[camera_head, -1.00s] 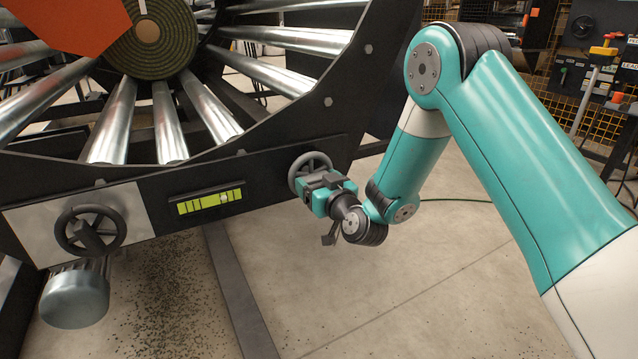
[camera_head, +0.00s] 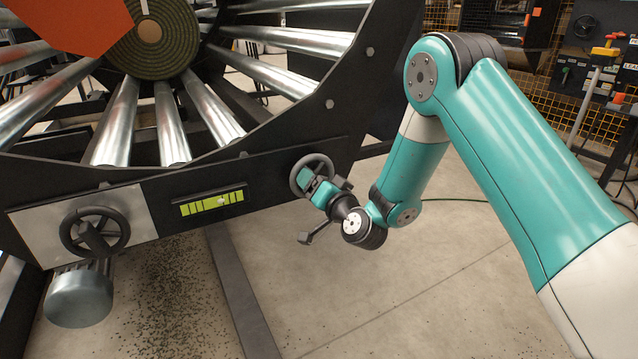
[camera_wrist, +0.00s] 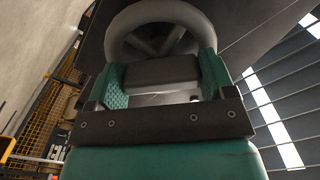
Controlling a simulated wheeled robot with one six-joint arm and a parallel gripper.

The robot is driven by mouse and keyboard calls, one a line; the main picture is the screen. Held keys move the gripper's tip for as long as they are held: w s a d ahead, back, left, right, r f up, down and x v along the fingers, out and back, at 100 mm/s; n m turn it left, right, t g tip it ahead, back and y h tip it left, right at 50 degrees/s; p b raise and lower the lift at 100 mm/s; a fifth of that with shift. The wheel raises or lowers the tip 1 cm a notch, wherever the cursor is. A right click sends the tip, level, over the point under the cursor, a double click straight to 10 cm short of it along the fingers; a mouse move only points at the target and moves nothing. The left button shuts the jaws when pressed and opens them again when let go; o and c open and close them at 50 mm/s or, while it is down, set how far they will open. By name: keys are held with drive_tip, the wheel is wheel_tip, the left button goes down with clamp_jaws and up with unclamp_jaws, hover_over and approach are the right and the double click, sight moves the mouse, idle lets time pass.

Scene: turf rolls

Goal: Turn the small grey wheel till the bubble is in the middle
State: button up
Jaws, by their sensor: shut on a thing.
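The small grey wheel (camera_head: 297,178) sits on the right of the black frame's lower beam. In the wrist view the wheel's rim (camera_wrist: 160,12) arches between the two green fingers of my gripper (camera_wrist: 160,68). The yellow-green bubble level (camera_head: 190,209) is on the beam, left of the wheel. Its pale bubble (camera_head: 221,201) lies right of the middle.
A larger dark handwheel (camera_head: 66,238) on a light plate (camera_head: 35,228) is at the left, above a grey cylinder (camera_head: 79,300). Steel rollers (camera_head: 172,125) and a turf roll (camera_head: 150,50) are above the beam.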

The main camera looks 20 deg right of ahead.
drive_tip(key=m+p, duration=0.1)
drive_tip(key=m, duration=0.5)
drive_tip(key=shift+s+a, duration=0.1)
drive_tip(key=shift+a, duration=0.05)
drive_tip(key=m+p, duration=0.1)
drive_tip(key=m, duration=0.5)
idle(0.4)
